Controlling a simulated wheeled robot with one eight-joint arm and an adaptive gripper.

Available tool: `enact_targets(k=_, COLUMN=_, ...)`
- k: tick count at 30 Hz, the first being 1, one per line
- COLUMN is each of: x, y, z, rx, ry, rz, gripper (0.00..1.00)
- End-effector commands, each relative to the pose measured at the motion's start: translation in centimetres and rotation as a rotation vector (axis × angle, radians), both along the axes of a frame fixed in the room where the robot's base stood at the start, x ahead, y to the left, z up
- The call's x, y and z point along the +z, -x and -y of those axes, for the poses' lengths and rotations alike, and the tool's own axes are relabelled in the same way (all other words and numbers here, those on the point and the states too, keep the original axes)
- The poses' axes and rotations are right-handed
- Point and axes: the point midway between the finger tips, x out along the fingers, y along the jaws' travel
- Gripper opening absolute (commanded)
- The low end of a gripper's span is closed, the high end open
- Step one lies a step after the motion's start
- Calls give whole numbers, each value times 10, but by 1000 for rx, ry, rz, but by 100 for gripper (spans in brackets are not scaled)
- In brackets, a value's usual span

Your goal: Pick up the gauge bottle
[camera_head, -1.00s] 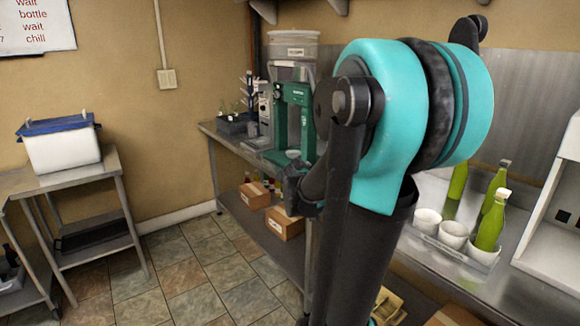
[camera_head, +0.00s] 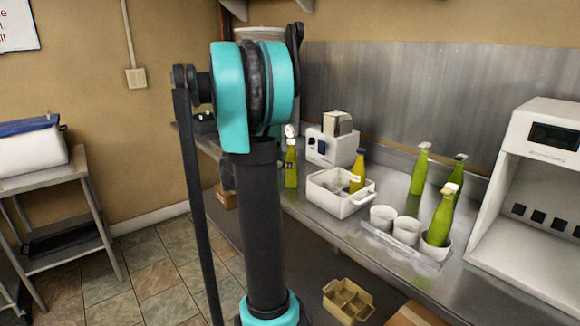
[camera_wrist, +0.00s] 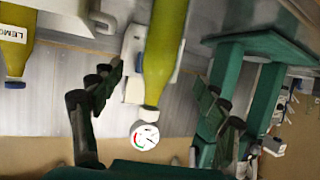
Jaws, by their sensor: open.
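The gauge bottle (camera_head: 291,168) is a green-yellow bottle with a round white dial on its neck. It stands upright on the steel counter, just right of my arm in the head view. In the wrist view, which is upside down, the bottle (camera_wrist: 165,50) hangs from the top edge and its dial (camera_wrist: 145,136) shows near the middle. My gripper (camera_wrist: 155,82) is open, with one dark finger on each side of the bottle's neck in that picture. I cannot tell how far the bottle is from the fingers. My arm hides most of the gripper in the head view.
A white box (camera_head: 342,192), a white device (camera_head: 335,142) and a yellow bottle (camera_head: 358,170) stand to the right. Several green bottles and white cups (camera_head: 407,230) are farther right. A green stand (camera_wrist: 268,95) is close to the right finger in the wrist view.

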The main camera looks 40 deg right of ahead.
Motion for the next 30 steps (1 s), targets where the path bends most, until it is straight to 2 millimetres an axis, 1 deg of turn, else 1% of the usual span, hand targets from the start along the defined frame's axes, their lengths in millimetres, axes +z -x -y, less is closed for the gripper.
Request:
enact_targets(k=1, x=-4, y=-2, z=9, rx=-3, ry=0, rz=0, gripper=75)
enact_targets(k=3, x=-8, y=-6, z=18, rx=-2, ry=0, rz=0, gripper=75)
enact_targets(k=6, x=-12, y=-10, z=27, rx=-2, ry=0, rz=-1, gripper=75)
enact_targets(k=14, x=-16, y=-14, z=38, rx=0, ry=0, rz=-1, gripper=75)
enact_targets(k=23, x=-29, y=-28, z=73, rx=-2, ry=-1, rz=-1, gripper=75)
enact_targets(k=25, x=-31, y=-30, z=77, rx=-1, ry=0, rz=0, gripper=75)
enact_targets(k=30, x=-31, y=-30, z=77, rx=0, ry=0, rz=-1, gripper=75)
